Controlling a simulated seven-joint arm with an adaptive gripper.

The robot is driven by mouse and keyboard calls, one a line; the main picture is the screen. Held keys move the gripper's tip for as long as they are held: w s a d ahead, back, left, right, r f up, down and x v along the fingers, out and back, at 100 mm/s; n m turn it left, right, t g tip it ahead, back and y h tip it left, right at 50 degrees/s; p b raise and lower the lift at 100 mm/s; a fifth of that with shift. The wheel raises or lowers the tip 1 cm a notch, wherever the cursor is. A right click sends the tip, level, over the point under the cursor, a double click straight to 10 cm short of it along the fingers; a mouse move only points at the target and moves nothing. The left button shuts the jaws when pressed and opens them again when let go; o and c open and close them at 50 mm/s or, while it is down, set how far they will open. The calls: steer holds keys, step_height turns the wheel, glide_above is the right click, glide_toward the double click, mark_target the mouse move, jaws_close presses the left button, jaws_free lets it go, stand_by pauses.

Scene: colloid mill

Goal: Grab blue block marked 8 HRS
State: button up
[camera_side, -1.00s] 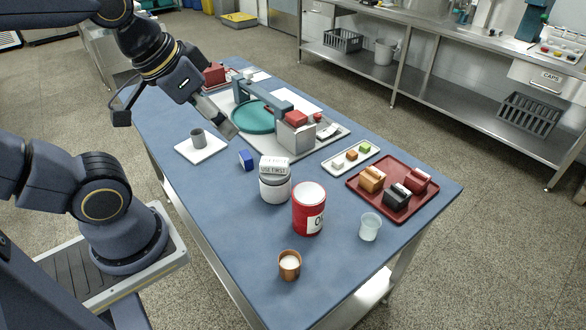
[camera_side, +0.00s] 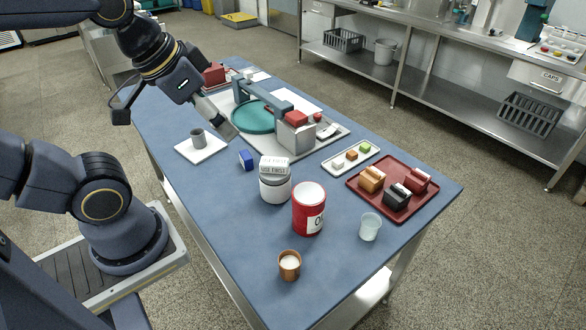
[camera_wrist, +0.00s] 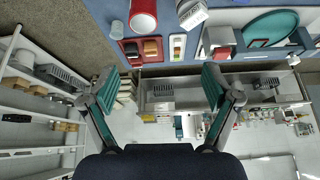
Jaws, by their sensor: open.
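The blue block (camera_side: 247,159) lies on the blue table, left of the white jar in the side view. Its marking is too small to read there. I cannot make it out in the wrist view. My gripper (camera_side: 222,128) hangs above the table, behind and to the left of the block in the side view, apart from it. In the wrist view my gripper (camera_wrist: 161,85) has its two fingers spread wide with nothing between them.
A white jar (camera_side: 275,188) with a block on its lid stands beside the blue block. A grey cup (camera_side: 198,138) on a white plate, a red can (camera_side: 309,212), a teal disc (camera_side: 253,117) and a red tray (camera_side: 413,208) surround it.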

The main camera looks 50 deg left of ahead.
steer(key=w+a+r+m, duration=0.3)
steer(key=w+r+m, duration=0.15)
steer(key=w, duration=0.45)
steer(key=n+g, duration=0.3)
steer(key=g, duration=0.3)
glide_above(246, 154)
step_height(246, 154, down, 21)
steer(key=f, duration=0.9)
steer(key=shift+a+f, duration=0.35)
steer(key=shift+a, duration=0.05)
steer(key=shift+d+f, duration=0.2)
steer(key=shift+f, duration=1.4)
steer(key=shift+d+f, duration=0.2)
steer(key=shift+f, duration=1.35)
steer(key=shift+c, duration=0.2)
